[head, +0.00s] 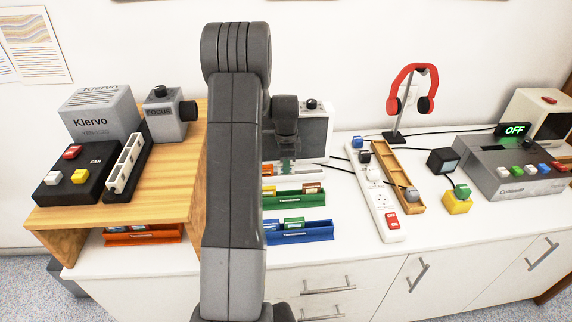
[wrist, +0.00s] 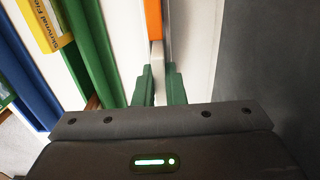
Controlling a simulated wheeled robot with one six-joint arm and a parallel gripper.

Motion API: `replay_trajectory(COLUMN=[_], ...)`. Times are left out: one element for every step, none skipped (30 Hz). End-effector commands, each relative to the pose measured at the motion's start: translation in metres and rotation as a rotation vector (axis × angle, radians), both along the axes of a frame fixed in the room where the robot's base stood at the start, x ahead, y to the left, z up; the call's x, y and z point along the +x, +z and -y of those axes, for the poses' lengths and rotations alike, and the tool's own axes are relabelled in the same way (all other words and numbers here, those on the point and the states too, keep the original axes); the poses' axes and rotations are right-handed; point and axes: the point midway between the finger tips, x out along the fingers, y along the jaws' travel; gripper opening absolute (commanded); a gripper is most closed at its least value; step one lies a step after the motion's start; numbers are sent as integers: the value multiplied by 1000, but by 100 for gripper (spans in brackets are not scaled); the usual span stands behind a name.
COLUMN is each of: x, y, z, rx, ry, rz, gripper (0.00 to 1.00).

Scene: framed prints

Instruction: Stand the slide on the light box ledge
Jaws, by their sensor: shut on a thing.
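My gripper (wrist: 160,88) shows green fingertips in the wrist view, closed on a thin upright piece, whitish (wrist: 158,62) near the fingers with an orange part (wrist: 153,18) beyond. I take it for the slide; its face is not visible. In the head view my arm hides most of this area, and the gripper (head: 285,150) is low at the front left of a grey-white box (head: 316,132) with a black knob on top. This box may be the light box. I cannot tell whether the slide touches the pale surface beneath.
A green tray (head: 262,203) and a blue tray (head: 305,238) holding small pieces lie in front. A wooden shelf (head: 175,185) with black and grey devices is at left. A power strip (head: 378,200), wooden tray (head: 405,185) and headphone stand (head: 396,120) are at right.

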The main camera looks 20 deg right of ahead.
Motion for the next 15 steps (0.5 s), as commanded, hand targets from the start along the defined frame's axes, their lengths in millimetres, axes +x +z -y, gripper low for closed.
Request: replay_trajectory(x=[0, 0, 0, 0, 0, 0, 0, 0, 0, 0, 0, 0, 0, 0, 0], y=[-2, -3, -4, -3, -3, -3, -3, -3, -3, -3, -3, -3, -3, -2, -2], z=[0, 0, 0, 0, 0, 0, 0, 0, 0, 0, 0, 0, 0, 0, 0], rx=[0, 0, 0, 0, 0, 0, 0, 0, 0, 0, 0, 0, 0, 0, 0], ry=[0, 0, 0, 0, 0, 0, 0, 0, 0, 0, 0, 0, 0, 0, 0], rz=[0, 0, 0, 0, 0, 0, 0, 0, 0, 0, 0, 0, 0, 0, 0], gripper=[0, 0, 0, 16, 22, 30, 32, 32, 32, 32, 32, 32, 32, 32, 32])
